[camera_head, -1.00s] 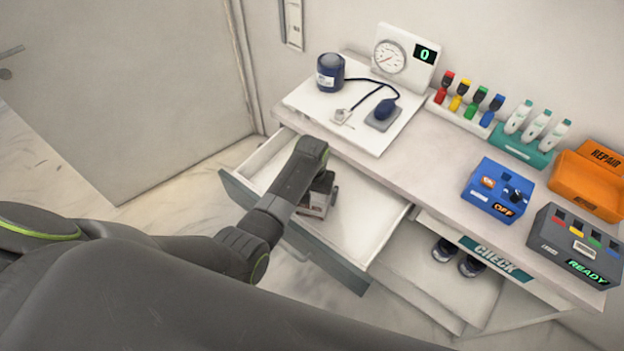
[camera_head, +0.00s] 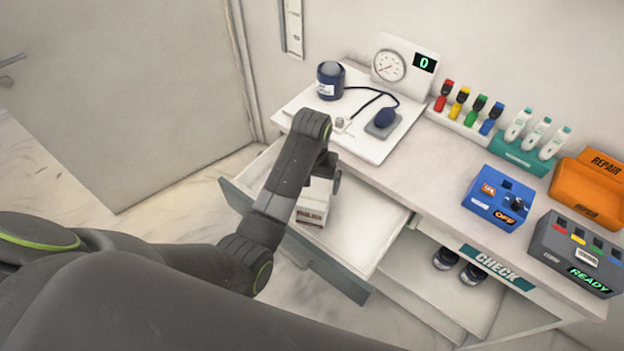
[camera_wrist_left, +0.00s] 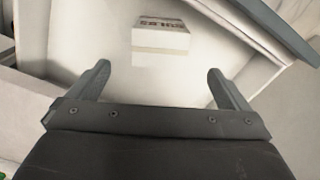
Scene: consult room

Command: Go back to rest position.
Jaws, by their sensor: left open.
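My left gripper (camera_wrist_left: 156,88) is open and empty. In the left wrist view its two fingers are spread wide, with a small white box (camera_wrist_left: 162,36) beyond them and apart from them. In the head view my left arm reaches over the open drawer (camera_head: 368,232), and the gripper (camera_head: 334,178) is mostly hidden behind the wrist. The white box (camera_head: 313,208) with dark lettering on its front lies in the drawer below the gripper. My right gripper is not in view.
The desk (camera_head: 420,165) above the drawer holds a blood pressure set on a white board (camera_head: 372,146), coloured markers (camera_head: 467,104), thermometers (camera_head: 537,132), a blue box (camera_head: 498,197), an orange REPAIR bin (camera_head: 587,186) and a grey READY box (camera_head: 577,252).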

